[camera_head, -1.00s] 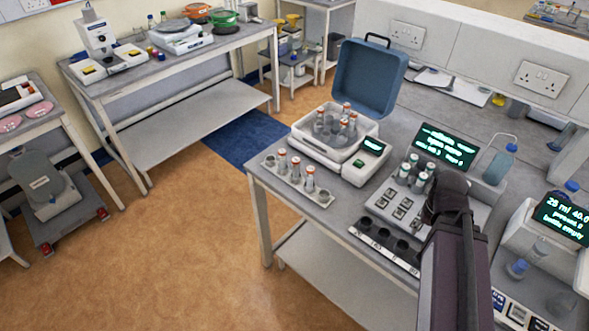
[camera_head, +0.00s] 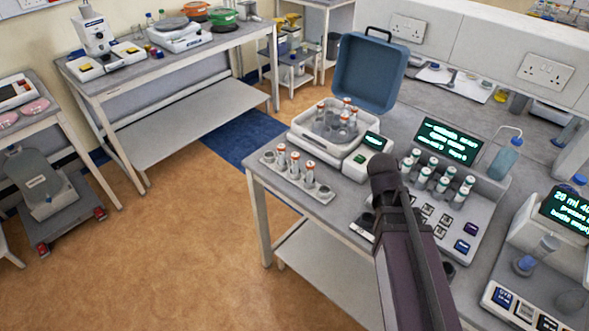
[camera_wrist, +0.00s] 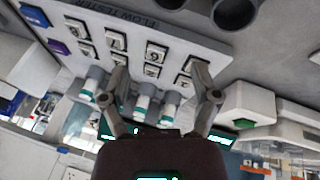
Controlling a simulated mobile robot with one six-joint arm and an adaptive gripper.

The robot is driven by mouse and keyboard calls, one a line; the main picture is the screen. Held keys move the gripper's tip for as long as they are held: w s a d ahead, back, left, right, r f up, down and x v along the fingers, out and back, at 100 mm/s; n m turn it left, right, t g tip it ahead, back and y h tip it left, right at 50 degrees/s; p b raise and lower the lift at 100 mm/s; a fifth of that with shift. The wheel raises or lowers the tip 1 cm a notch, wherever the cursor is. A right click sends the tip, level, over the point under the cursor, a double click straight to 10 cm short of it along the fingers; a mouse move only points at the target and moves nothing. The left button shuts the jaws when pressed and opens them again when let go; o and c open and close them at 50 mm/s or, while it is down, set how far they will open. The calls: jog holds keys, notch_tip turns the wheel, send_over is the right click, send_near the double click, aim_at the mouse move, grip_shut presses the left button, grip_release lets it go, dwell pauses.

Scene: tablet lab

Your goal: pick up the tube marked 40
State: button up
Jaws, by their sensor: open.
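More red-capped tubes (camera_head: 281,157) stand in a white rack (camera_head: 325,197) at the bench's front-left corner. Others (camera_head: 346,108) stand in the white machine (camera_head: 366,163) with the raised blue lid. I cannot read a 40 on any tube. My gripper (camera_wrist: 160,74) is open and empty, its fingers apart over the flow tester's key panel. In the head view my own arm hides the fingers.
The raised blue lid (camera_head: 367,72) stands at the back. A wash bottle (camera_head: 503,158) is beside the tester's screen (camera_head: 447,141). A dispenser (camera_head: 535,240) stands at right. Dark holes (camera_wrist: 234,14) show at the wrist view's top.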

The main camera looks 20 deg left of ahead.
jog(key=w+a+t+h+b, duration=0.1)
jog(key=a+t+b, duration=0.15)
jog(key=a, duration=0.55)
jog(key=w+a+t+b, duration=0.1)
jog(key=w+a+t, duration=0.15)
jog(key=a, duration=0.65)
jog(key=t+y+b, duration=0.2)
jog(key=t+b, duration=0.1)
jog(key=t, duration=0.3)
send_near(294, 161)
jog(key=s+r, duration=0.2)
jog(key=shift+w+a+f+m, duration=0.1)
jog(key=shift+a+f+m, duration=0.15)
jog(key=shift+a+m, duration=0.15)
jog(key=shift+w+d+g, duration=0.1)
jog(key=shift+g, duration=0.2)
jog(key=b+x, duration=0.3)
jog(key=x, duration=0.4)
jog(key=shift+w+d+f, duration=0.1)
jog(key=shift+w+f, duration=0.15)
jog(key=shift+w, duration=0.05)
jog(key=shift+w+d, duration=0.15)
jog(key=shift+w, duration=0.3)
jog(key=shift+f, duration=0.15)
